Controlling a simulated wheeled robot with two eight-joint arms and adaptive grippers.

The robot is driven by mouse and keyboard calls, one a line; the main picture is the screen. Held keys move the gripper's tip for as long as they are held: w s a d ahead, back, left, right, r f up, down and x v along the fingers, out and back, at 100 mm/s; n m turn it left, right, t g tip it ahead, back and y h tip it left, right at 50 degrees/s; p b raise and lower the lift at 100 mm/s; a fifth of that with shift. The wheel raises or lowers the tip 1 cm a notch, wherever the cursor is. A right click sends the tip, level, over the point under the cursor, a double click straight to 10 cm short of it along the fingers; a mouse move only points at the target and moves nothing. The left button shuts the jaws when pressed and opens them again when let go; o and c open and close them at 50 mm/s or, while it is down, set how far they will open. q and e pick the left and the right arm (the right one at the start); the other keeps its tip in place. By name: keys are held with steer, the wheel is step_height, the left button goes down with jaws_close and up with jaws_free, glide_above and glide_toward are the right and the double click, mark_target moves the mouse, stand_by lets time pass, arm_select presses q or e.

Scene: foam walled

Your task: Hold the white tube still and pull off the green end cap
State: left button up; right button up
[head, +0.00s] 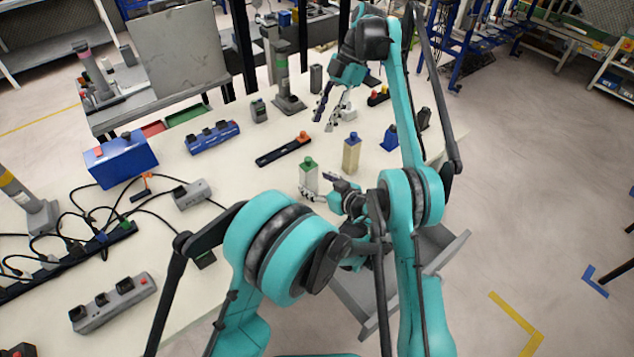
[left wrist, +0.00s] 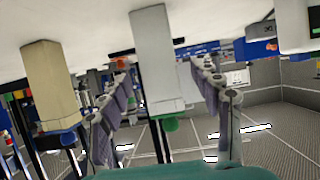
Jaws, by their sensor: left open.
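The white tube (head: 308,178) stands upright on the table with the green end cap (head: 309,162) on its top. In the left wrist view the scene is upside down; the tube (left wrist: 156,60) hangs in the middle with the cap (left wrist: 170,125) below. My left gripper (head: 318,186) is open, with its fingers at either side of the tube in the left wrist view (left wrist: 160,64). Gaps show between fingers and tube. My right gripper (head: 329,108) is farther back, above the table, pointing down with its fingers apart and nothing visible between them.
A black bar with an orange end (head: 283,149) lies behind. A small white block (head: 349,112) and a blue block (head: 389,138) are near my right gripper. A grey device (head: 191,194) and cables lie left.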

mark_target(302, 174)
arm_select(q)
steer(key=x, duration=0.8)
steer(key=shift+w+r, duration=0.1)
steer(key=shift+r, duration=0.1)
